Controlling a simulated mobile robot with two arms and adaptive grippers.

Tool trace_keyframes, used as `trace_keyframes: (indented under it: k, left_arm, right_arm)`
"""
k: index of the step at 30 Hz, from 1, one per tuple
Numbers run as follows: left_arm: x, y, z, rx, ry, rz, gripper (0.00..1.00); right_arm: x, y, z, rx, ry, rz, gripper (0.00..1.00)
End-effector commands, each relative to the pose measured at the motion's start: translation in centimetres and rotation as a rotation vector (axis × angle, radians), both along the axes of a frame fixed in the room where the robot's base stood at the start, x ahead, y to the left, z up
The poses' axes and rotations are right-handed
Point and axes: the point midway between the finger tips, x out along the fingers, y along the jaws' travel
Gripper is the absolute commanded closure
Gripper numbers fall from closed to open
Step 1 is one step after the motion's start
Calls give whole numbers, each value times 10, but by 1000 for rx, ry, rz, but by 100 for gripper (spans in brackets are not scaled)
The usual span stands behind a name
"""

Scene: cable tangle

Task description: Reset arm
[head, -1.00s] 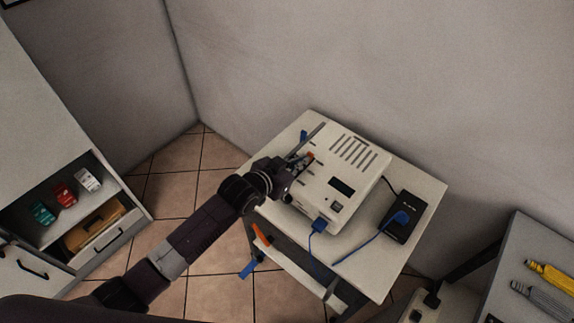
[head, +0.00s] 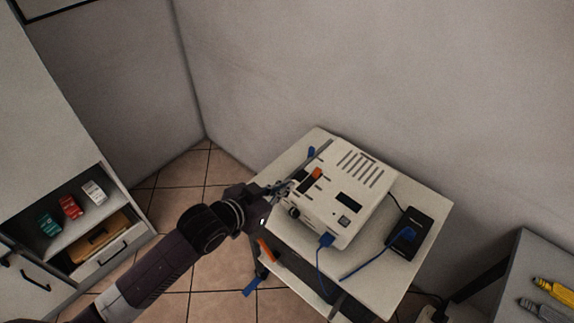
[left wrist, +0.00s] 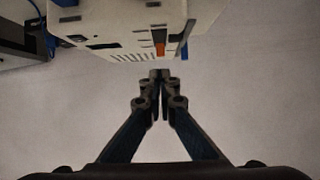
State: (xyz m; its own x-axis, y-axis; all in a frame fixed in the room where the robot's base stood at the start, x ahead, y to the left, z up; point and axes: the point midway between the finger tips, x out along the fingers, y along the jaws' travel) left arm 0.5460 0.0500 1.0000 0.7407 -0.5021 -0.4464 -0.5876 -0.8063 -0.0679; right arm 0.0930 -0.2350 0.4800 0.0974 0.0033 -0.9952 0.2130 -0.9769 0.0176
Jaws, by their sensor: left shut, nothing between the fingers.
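My left gripper (head: 281,188) is at the left side of a white device (head: 355,195) on a small table (head: 410,278). In the left wrist view, the gripper's fingertips (left wrist: 160,75) are together with nothing between them, below the device (left wrist: 115,25) in the picture. An orange plug (head: 316,173) sits on the device's left part, and it also shows in the left wrist view (left wrist: 160,49). A blue plug (head: 326,240) is at the device's front. My right gripper is out of view.
A black box (head: 409,236) with a blue cable lies right of the device. An open shelf (head: 85,222) stands at left. A second table (head: 535,262) with tools stands at right.

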Motion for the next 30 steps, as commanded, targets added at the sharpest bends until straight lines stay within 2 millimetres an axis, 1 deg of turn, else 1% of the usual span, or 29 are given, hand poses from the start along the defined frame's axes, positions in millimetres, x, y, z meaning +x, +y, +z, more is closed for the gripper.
trace_keyframes:
  k: [3, 7, 8, 11, 14, 18, 20, 21, 23, 24, 29, 30]
  left_arm:
    - [-1, 1, 1, 0, 0, 0, 100]
    - [-5, 1, -2, 2, 11, 7, 100]
    - [-8, 2, -4, 4, 21, 11, 100]
    - [-27, 8, -16, 22, 79, 44, 100]
    - [-60, 24, -34, 55, 182, 109, 100]
    - [-115, 63, -60, 122, 348, 223, 100]
    - [-137, 78, -68, 147, 411, 265, 100]
    - [-151, 88, -73, 164, 451, 291, 100]
    - [-171, 101, -79, 187, 508, 327, 100]
    - [-185, 109, -83, 200, 544, 350, 100]
    - [-237, 140, -92, 250, 680, 436, 100]
    - [-250, 146, -93, 261, 714, 455, 100]
  right_arm:
    - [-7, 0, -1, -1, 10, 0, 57]
    - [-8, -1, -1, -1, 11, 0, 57]
    - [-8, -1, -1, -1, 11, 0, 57]
    - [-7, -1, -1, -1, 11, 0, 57]
    - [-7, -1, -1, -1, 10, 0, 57]
    - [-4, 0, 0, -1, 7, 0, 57]
    - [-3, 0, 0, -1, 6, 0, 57]
    - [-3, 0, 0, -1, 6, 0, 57]
    - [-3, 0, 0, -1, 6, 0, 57]
    - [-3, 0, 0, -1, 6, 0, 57]
    - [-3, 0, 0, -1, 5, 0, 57]
    - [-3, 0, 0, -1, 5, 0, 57]
